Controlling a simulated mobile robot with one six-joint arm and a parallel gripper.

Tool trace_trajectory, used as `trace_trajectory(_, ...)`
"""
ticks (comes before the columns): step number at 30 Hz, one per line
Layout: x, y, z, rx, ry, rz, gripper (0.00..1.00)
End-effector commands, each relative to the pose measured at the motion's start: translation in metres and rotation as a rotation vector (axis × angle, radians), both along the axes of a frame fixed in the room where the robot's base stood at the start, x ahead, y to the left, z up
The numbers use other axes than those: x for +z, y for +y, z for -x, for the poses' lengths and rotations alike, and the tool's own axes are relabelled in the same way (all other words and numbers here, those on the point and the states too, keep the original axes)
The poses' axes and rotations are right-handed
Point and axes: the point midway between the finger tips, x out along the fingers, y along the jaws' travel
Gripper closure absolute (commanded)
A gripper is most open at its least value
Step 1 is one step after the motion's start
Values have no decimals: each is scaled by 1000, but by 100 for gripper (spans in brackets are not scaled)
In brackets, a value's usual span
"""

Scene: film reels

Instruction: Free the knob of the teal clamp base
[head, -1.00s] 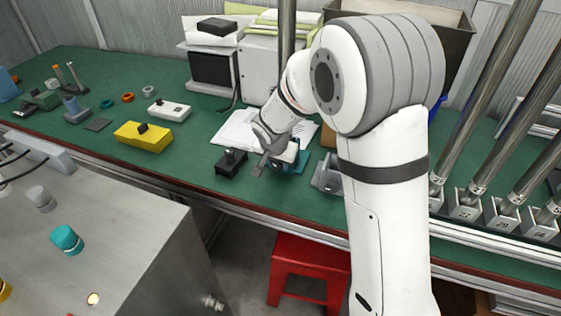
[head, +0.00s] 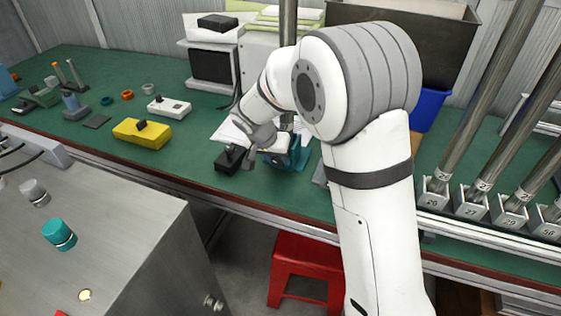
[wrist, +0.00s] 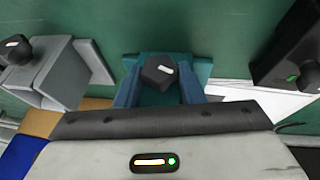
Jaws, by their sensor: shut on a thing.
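The teal clamp base (head: 299,157) stands on the green bench, partly hidden behind my gripper in the head view. Nothing visible covers the knob's top.
A black box with a knob (head: 228,162) stands close left of my gripper. A grey clamp base (wrist: 65,78) stands on the teal base's other side. A yellow block (head: 142,134) and a white block (head: 170,107) lie further left, with bare bench between.

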Motion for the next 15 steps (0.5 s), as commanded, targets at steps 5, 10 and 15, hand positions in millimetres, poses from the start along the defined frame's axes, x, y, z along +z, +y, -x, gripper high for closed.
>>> trace_trajectory(5, -7, 3, 2, 0, 61, 139, 88)
trace_trajectory(10, -6, 4, 2, -1, 102, 252, 88)
trace_trajectory(15, -6, 5, 1, -2, 133, 338, 88)
